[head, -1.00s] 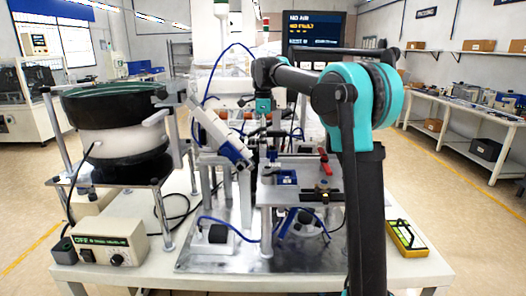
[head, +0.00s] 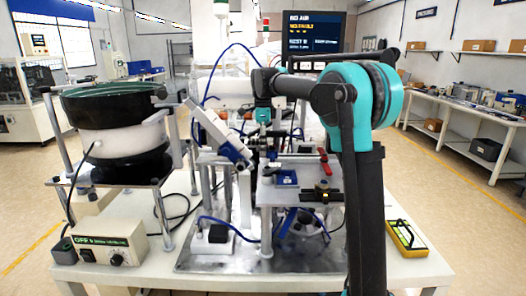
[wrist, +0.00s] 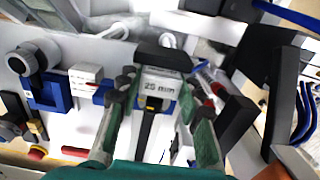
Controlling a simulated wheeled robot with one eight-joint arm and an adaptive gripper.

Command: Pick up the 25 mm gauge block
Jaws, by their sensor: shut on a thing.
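The 25 mm gauge block (wrist: 160,84) is a small pale block with "25 mm" on its face, in the middle of the wrist view. My gripper (wrist: 155,98) has its green fingers on either side of it, dark pads against its sides, and is shut on it. In the head view my gripper (head: 262,134) hangs over the fixture area behind the raised plate. The block is too small to make out there.
A raised metal plate (head: 282,196) carries a blue fixture (head: 286,179) and a red handle (head: 324,165). A slanted track (head: 216,130) stands close on the left, with the bowl feeder (head: 112,130) beyond. In the wrist view, a blue fixture with a round knob (wrist: 32,58) is left of my fingers.

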